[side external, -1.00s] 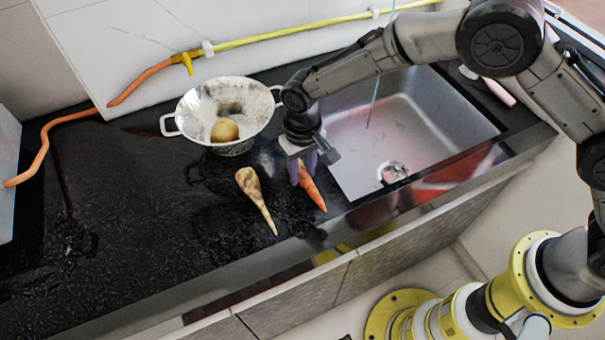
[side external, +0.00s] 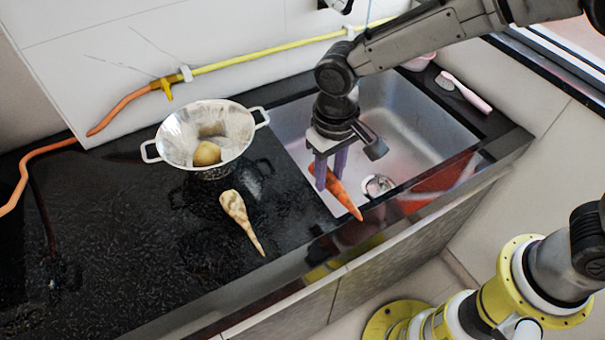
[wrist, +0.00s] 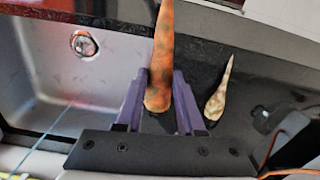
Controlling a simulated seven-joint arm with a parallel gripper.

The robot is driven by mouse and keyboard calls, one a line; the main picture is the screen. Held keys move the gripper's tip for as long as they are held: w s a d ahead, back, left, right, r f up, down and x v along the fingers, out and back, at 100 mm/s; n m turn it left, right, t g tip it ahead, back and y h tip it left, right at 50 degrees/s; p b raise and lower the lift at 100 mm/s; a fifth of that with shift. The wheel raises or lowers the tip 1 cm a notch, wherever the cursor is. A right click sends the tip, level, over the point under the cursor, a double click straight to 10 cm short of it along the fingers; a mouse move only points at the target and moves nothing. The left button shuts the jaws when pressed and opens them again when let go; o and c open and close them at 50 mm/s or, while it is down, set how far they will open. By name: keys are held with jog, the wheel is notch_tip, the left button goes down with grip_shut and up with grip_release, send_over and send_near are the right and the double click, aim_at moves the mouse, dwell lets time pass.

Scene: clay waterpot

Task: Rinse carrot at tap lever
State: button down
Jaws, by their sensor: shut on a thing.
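The orange carrot (side external: 346,199) is held between the purple fingers of my gripper (side external: 330,172), raised over the near left edge of the sink. Its tapered end points toward the counter front. In the wrist view the carrot (wrist: 163,60) shows dark dirt patches, and its thick end sits between the fingers (wrist: 160,90). The steel sink (side external: 420,115) has a round drain (side external: 378,186). A thin water stream (side external: 367,14) shows at the top; it also shows in the wrist view (wrist: 58,125), apart from the carrot. A dark and white fitting (side external: 338,5) is cut off at the top edge; I cannot tell whether it is the tap lever.
A pale parsnip (side external: 239,217) lies on the wet black counter (side external: 120,240). A white colander (side external: 178,135) holding a round potato (side external: 207,153) stands behind it. A pink-handled brush (side external: 468,94) lies right of the sink. A yellow pipe (side external: 265,57) runs along the wall.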

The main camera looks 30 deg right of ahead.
jog(key=s+d+r, duration=0.2)
jog(key=s+d, duration=0.1)
jog(key=s, duration=0.1)
jog(key=w+d+r+n+t, duration=0.2)
jog(key=w+d+r, duration=0.15)
jog(key=w, duration=0.25)
jog(key=w+d+r+n+t, duration=0.1)
jog(key=w+d+r, duration=0.1)
jog(key=w+d, duration=0.4)
jog(key=w+d+r+m+t, duration=0.1)
jog(key=w+d+r+m, duration=0.1)
jog(key=d, duration=0.6)
jog(key=w+d+r+m+t, duration=0.1)
jog(key=w+d+r+t, duration=0.1)
jog(key=d, duration=0.6)
jog(key=w+f, duration=0.2)
jog(key=w, duration=1.1)
jog(key=shift+w+d+f, duration=0.25)
jog(key=shift+w+d, duration=0.1)
jog(key=shift+w, duration=0.05)
jog(key=shift+d, duration=0.15)
jog(key=shift+d, duration=0.5)
